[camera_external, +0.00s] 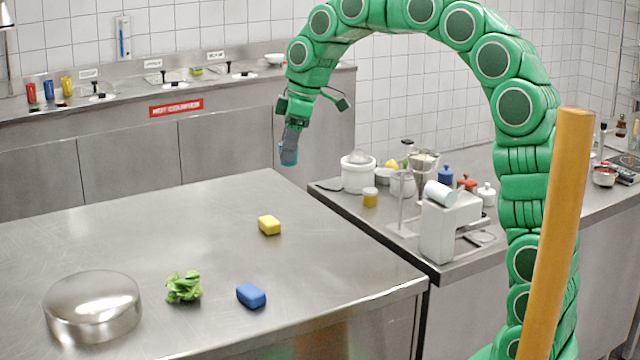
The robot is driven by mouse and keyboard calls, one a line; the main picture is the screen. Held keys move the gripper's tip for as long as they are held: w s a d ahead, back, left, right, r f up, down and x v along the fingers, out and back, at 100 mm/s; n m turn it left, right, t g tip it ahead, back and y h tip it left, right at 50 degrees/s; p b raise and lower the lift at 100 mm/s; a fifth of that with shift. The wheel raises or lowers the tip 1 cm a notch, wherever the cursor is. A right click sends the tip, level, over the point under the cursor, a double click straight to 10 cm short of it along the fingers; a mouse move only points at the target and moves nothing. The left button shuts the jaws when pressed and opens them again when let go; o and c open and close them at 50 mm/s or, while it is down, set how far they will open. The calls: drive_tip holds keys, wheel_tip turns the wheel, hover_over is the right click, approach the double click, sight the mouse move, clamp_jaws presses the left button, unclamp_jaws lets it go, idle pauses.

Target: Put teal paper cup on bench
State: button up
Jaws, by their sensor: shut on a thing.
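A small teal paper cup (288,154) hangs below my gripper (291,128), which is shut on it. The cup looks close to upright, with a slight tilt. It is in the air, and in the picture it shows just above the far right corner of the steel bench (200,232). Clear space shows between the cup and the bench top. My fingertips are small here and partly merge with the cup's upper end.
On the bench are a yellow block (269,225), a blue block (251,296), a green leafy bunch (184,287) and a round metal dome (93,306). The bench's middle and far side are clear. A right-hand counter (345,196) holds kitchen equipment. A wooden post (556,235) stands before my arm.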

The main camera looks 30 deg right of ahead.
drive_tip(key=s+d+m+t+h, duration=0.15)
drive_tip(key=d+m, duration=0.25)
drive_tip(key=d, duration=1.5)
drive_tip(key=s+d+m, duration=0.3)
drive_tip(key=d, duration=1.6)
drive_tip(key=s+d+m, duration=0.4)
drive_tip(key=s+d, duration=0.9)
drive_tip(key=d, duration=0.4)
wheel_tip(320, 180, down, 11)
drive_tip(key=shift+h, duration=0.35)
drive_tip(key=w+d+f, duration=0.2)
drive_tip(key=w+f, duration=0.1)
drive_tip(key=w+d+f, duration=0.6)
drive_tip(key=w, duration=0.1)
drive_tip(key=shift+d+f, duration=0.1)
drive_tip(key=shift+f, duration=0.05)
drive_tip(key=shift+w+d+f, duration=0.2)
drive_tip(key=shift+w+f, duration=0.05)
drive_tip(key=shift+f, duration=0.35)
drive_tip(key=shift+s+x, duration=0.15)
drive_tip(key=shift+x, duration=0.5)
drive_tip(key=shift+s+x, duration=0.15)
drive_tip(key=shift+x, duration=0.45)
drive_tip(key=shift+f, duration=0.2)
